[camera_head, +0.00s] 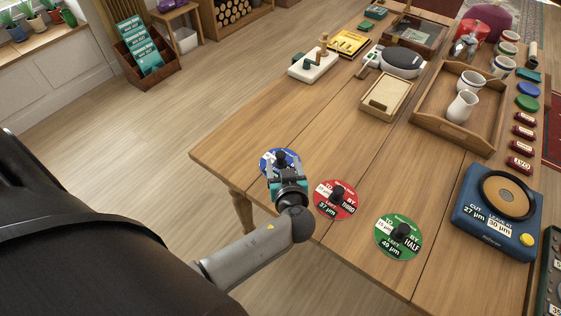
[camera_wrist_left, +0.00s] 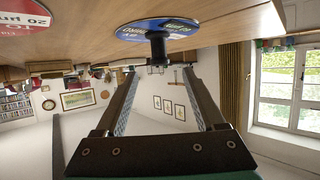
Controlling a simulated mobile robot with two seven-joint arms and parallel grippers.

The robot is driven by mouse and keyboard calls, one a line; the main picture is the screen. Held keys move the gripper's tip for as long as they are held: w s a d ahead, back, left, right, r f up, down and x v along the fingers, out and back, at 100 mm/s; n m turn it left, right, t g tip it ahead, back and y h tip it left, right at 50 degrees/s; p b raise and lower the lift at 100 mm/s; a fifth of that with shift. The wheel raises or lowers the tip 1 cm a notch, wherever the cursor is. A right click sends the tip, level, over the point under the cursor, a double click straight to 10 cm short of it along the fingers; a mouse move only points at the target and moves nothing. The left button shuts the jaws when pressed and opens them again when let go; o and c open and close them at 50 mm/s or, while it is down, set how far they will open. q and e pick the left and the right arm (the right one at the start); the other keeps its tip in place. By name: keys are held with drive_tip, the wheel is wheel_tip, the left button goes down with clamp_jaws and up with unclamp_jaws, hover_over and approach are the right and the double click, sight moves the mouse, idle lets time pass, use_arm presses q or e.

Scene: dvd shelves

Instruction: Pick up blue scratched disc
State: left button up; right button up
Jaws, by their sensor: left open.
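The blue disc (camera_head: 293,157) lies flat on the wooden table near its left edge, with a black knob at its middle. My left gripper (camera_head: 283,170) reaches over its near side and hides part of it. In the left wrist view the blue disc (camera_wrist_left: 180,26) appears upside down at the top. Its black knob lies just beyond the fingertips of my left gripper (camera_wrist_left: 158,72), roughly centred between them. The fingers are spread and empty. Whether they touch the knob cannot be told. My right gripper is not in view.
A red disc (camera_head: 330,208) lies close to the right of my left gripper, and a green disc (camera_head: 390,249) lies beyond it. A blue device (camera_head: 468,222) stands at the right. A wooden tray (camera_head: 424,110) holds white cups.

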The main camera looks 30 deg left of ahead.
sight(281, 154)
use_arm(q)
drive_tip(key=shift+b+x, duration=0.4)
drive_tip(key=shift+x, duration=2.65)
drive_tip(key=shift+s, duration=0.1)
drive_tip(key=shift+c, duration=0.3)
clamp_jaws()
